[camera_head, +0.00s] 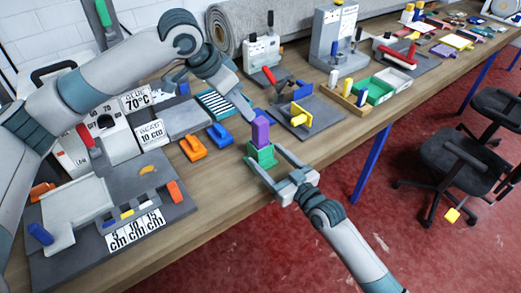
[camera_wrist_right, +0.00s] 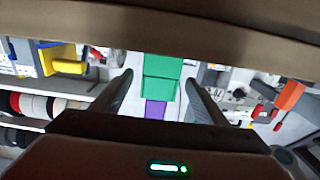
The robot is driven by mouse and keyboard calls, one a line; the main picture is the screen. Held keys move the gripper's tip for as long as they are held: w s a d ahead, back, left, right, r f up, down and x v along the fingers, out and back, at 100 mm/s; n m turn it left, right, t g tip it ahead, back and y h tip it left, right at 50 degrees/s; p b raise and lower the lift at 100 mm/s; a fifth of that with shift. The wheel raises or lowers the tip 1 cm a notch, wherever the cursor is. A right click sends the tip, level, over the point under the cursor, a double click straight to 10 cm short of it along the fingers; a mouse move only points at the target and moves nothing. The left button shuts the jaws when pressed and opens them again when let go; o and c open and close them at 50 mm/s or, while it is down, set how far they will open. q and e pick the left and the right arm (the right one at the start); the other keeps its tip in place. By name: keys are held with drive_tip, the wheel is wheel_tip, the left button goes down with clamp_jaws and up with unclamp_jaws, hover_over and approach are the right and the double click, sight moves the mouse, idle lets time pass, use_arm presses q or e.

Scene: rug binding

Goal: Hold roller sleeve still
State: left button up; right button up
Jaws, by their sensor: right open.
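A purple block (camera_head: 260,130), which may be the roller sleeve, stands upright in a green holder (camera_head: 262,154) near the table's front edge. My right gripper (camera_head: 266,157) is open, with one finger on each side of the green holder. In the right wrist view the green holder (camera_wrist_right: 160,75) and the purple block (camera_wrist_right: 155,109) show between the spread fingers, with gaps on both sides. My left gripper (camera_head: 246,112) points down at the purple block's upper left side. I cannot tell whether it touches the block or how far its fingers are apart.
On the table (camera_head: 225,190), an orange clamp (camera_head: 193,147) and a blue clamp (camera_head: 220,134) lie left of the holder. A grey plate with a yellow piece (camera_head: 300,115) lies to the right. A wooden tray (camera_head: 340,104) stands beyond it. The table front is mostly bare.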

sight(257, 121)
drive_tip(key=shift+x, duration=2.2)
drive_tip(key=shift+c, duration=0.3)
drive_tip(key=c, duration=1)
use_arm(q)
drive_tip(key=shift+o, duration=0.6)
use_arm(e)
drive_tip(key=shift+c, duration=1.3)
use_arm(q)
drive_tip(key=o, duration=0.4)
drive_tip(key=shift+c, duration=0.2)
use_arm(e)
drive_tip(key=shift+s, duration=0.1)
use_arm(q)
drive_tip(key=w+d+g+y, duration=0.1)
drive_tip(key=w+d+y, duration=0.1)
drive_tip(key=d, duration=0.1)
drive_tip(key=shift+w+d+g+y, duration=0.1)
drive_tip(key=shift+w+g+y, duration=0.2)
drive_tip(key=shift+w+g, duration=0.1)
drive_tip(key=shift+d+r+g+y, duration=0.1)
drive_tip(key=shift+d+g+y, duration=0.3)
